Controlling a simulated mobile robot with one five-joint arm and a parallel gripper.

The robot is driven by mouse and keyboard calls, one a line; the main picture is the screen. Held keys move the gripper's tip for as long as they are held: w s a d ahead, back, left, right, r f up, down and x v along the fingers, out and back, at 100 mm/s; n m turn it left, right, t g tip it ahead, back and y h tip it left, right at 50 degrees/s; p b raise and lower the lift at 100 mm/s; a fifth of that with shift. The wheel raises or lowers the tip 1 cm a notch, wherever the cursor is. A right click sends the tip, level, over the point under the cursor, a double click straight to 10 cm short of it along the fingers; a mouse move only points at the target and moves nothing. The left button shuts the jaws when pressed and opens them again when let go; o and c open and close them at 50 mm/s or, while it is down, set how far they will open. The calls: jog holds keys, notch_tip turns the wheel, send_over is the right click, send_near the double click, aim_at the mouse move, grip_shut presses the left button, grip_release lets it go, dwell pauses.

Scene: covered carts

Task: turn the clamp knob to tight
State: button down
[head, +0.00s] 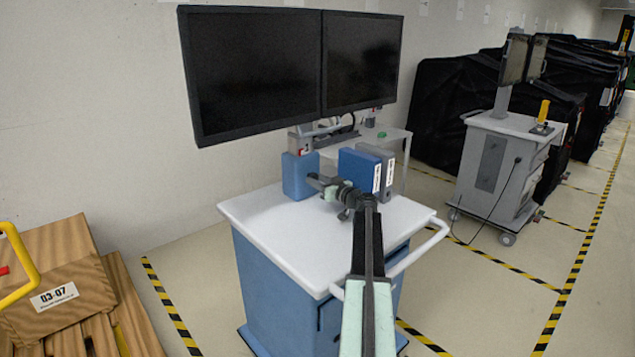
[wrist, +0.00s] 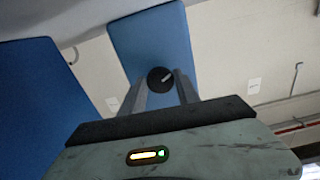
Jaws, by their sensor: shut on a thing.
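The clamp knob (wrist: 160,79) is a small dark round knob with a pale pointer line slanting up to the right in the wrist view. It sits on the face of a blue block (wrist: 155,40). My gripper (wrist: 162,87) has one finger on each side of the knob and is shut on it. In the head view, the blue block (head: 299,176) stands on the white cart top (head: 300,245), and my gripper (head: 317,180) reaches it from the right. The knob is hidden there. I can make out no tight or loose marking.
Two dark monitors (head: 300,65) hang over the cart. Blue and grey labelled boxes (head: 360,170) stand right of the block, close to my wrist. A cart handle (head: 420,248) juts out on the right. Brown boxes (head: 60,285) are at left. Another cart (head: 500,160) stands farther back.

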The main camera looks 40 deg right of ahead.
jog(key=m, duration=0.5)
jog(key=shift+m, duration=0.3)
jog(key=m, duration=0.6)
jog(key=shift+s, duration=0.1)
jog(key=m, duration=0.5)
jog(key=shift+m, duration=0.4)
jog(key=m, duration=0.5)
jog(key=shift+m, duration=0.4)
jog(key=shift+a+r, duration=0.1)
jog(key=c, duration=0.9)
grip_release()
jog(key=s, duration=0.7)
jog(key=shift+s+a, duration=0.3)
jog(key=shift+s, duration=0.1)
